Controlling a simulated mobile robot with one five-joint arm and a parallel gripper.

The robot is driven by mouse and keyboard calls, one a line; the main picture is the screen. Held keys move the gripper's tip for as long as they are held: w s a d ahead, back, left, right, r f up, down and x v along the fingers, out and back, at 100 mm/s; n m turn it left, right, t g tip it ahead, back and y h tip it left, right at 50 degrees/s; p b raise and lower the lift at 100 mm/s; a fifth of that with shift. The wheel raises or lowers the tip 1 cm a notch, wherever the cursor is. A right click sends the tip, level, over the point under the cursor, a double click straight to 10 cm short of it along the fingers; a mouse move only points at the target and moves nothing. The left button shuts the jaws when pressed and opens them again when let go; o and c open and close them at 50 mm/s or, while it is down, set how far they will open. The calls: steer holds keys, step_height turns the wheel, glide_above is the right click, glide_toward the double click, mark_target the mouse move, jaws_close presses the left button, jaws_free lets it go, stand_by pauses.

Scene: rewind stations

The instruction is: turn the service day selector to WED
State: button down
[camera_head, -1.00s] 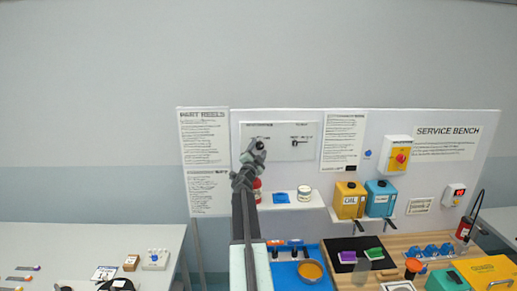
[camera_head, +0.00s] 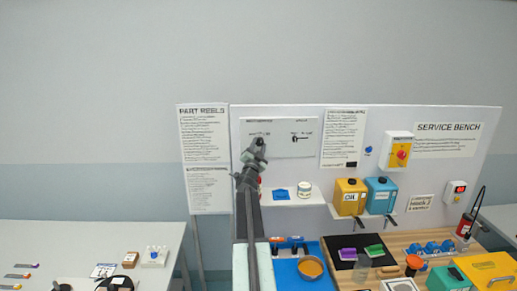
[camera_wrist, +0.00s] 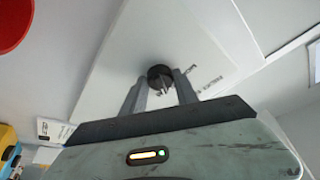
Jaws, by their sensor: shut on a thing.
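A white panel (camera_head: 290,150) on the upright back board carries two dark knobs. My gripper (camera_head: 256,149) is at the left knob (camera_head: 260,141). In the wrist view my gripper (camera_wrist: 160,88) is shut on this round black knob (camera_wrist: 160,74), with a finger on each side of it. The panel (camera_wrist: 120,65) looks tilted in that view. The lettering around the knob is too small and partly covered, so I cannot read which day it points to. The right knob (camera_head: 299,139) stands free on the same panel.
A yellow jug (camera_head: 350,198) and a blue jug (camera_head: 381,196) stand to the right. A red-and-yellow switch box (camera_head: 398,151) is further right. A red disc (camera_wrist: 12,22) shows in the wrist view.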

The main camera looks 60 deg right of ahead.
steer(key=n+t, duration=0.1)
steer(key=n, duration=0.1)
steer(key=n+t+b, duration=0.1)
steer(key=n, duration=0.1)
steer(key=shift+s+f+n, duration=0.15)
steer(key=shift+f+n, duration=0.05)
steer(key=shift+n, duration=0.1)
steer(key=shift+d+n+t+y+b, duration=0.1)
steer(key=shift+n+t+y+b, duration=0.35)
steer(key=shift+n+t, duration=1.05)
steer(key=shift+n, duration=0.8)
steer(key=c, duration=0.9)
jaws_free()
steer(key=shift+r, duration=0.1)
steer(key=shift+c, duration=0.2)
steer(key=shift+s, duration=0.1)
steer(key=b+v, duration=0.2)
steer(key=v, duration=0.5)
steer(key=shift+s+a+b, duration=0.2)
steer(key=shift+a+b, duration=0.2)
